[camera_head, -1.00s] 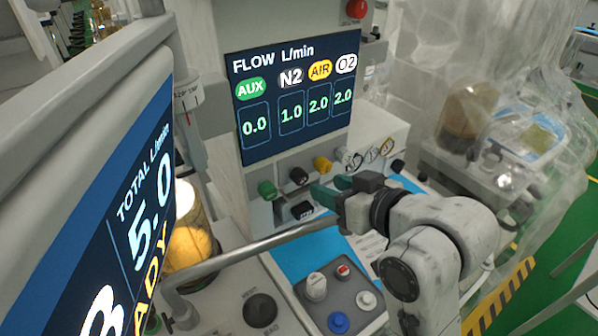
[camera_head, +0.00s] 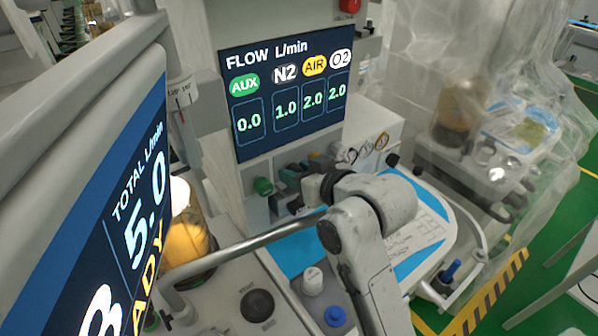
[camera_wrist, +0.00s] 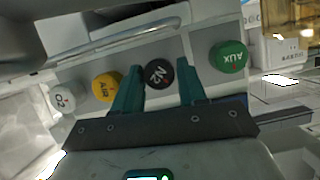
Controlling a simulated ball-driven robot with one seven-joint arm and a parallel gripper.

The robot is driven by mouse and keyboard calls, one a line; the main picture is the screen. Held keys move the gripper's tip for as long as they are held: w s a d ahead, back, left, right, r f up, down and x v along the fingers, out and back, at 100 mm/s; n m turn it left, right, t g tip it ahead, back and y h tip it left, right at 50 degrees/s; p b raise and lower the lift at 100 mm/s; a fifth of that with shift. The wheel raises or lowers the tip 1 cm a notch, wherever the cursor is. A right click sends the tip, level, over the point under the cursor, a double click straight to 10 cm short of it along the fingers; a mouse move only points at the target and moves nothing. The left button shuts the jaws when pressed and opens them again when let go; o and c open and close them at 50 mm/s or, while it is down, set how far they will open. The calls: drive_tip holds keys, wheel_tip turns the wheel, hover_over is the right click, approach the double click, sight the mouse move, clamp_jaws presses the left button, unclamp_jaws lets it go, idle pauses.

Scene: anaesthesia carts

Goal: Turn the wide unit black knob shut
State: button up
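The black knob marked N2 (camera_wrist: 158,74) shows in the wrist view between my two teal fingers. My gripper (camera_wrist: 160,68) is open, with one finger on each side of the knob and a narrow gap to each. I cannot tell how deep the fingertips reach along it. In the head view my gripper (camera_head: 290,178) is at the knob row under the flow display (camera_head: 285,95), and my wrist hides most of the black knob there. The display reads N2 1.0.
A green AUX knob (camera_wrist: 228,57) sits right of the fingers in the wrist view. A yellow AIR knob (camera_wrist: 107,87) and a white O2 knob (camera_wrist: 62,99) are on the left. A metal rail (camera_head: 240,248) runs below my gripper in the head view.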

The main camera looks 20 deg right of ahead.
drive_tip(key=c, duration=0.7)
drive_tip(key=shift+p, duration=0.35)
drive_tip(key=shift+d+r+m+y+p, duration=0.1)
drive_tip(key=shift+m+y+p, duration=0.3)
drive_tip(key=shift+m+p, duration=0.15)
drive_tip(key=shift+m+y+p, duration=0.6)
drive_tip(key=shift+m+p, duration=0.15)
drive_tip(key=shift+p, duration=0.2)
drive_tip(key=shift+d+f+m+y+p, duration=0.1)
drive_tip(key=shift+m+y+p, duration=0.35)
drive_tip(key=shift+m, duration=0.25)
drive_tip(key=shift+d+f+m+y+p, duration=0.1)
drive_tip(key=shift+m+y+p, duration=0.3)
drive_tip(key=shift+m, duration=0.3)
drive_tip(key=o, duration=0.8)
